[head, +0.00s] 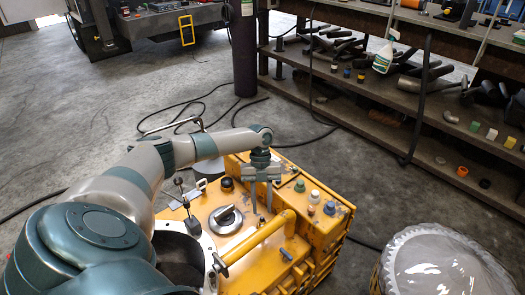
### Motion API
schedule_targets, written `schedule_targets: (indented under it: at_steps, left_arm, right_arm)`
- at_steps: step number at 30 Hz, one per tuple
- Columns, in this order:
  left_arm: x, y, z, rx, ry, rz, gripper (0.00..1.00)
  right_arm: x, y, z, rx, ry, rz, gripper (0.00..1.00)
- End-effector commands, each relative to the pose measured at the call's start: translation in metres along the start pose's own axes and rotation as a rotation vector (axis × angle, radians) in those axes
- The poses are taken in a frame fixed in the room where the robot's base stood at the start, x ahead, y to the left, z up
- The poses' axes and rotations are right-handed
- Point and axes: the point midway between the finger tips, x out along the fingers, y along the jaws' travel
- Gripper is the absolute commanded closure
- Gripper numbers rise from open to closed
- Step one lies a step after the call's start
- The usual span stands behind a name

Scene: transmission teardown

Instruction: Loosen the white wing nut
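My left gripper (262,205) points straight down over the yellow transmission housing (262,262). Its two fingers are apart, with a visible gap between them. I cannot make out anything held in the gap. I cannot clearly pick out a white wing nut; it may be hidden by the gripper or too small to tell. A small whitish cap (314,197) stands on the right part of the housing, to the right of the gripper and apart from it. My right gripper is not in view.
A yellow tube (258,238) crosses the housing. A plastic-covered drum (435,262) stands at right. Shelves (410,95) line the back right. Cables lie on the floor.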

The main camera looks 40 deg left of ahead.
Motion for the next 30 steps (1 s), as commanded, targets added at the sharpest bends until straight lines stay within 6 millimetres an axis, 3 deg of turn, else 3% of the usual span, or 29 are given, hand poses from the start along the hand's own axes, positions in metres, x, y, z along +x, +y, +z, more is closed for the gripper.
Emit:
schedule_targets:
  at_steps: [6,15,29,30]
  left_arm:
    - [0.041,0.001,0.0,-0.001,0.002,0.003,0.71]
    - [0.079,0.001,0.0,-0.002,0.0,0.001,0.71]
    - [0.087,0.0,0.0,0.0,0.0,0.001,0.71]
    - [0.086,0.0,0.0,0.0,0.0,0.001,0.81]
  right_arm:
    - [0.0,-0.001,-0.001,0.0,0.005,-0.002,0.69]
    - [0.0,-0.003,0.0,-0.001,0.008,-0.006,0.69]
    - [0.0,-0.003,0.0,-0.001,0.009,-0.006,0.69]
    - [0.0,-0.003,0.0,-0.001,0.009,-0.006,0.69]
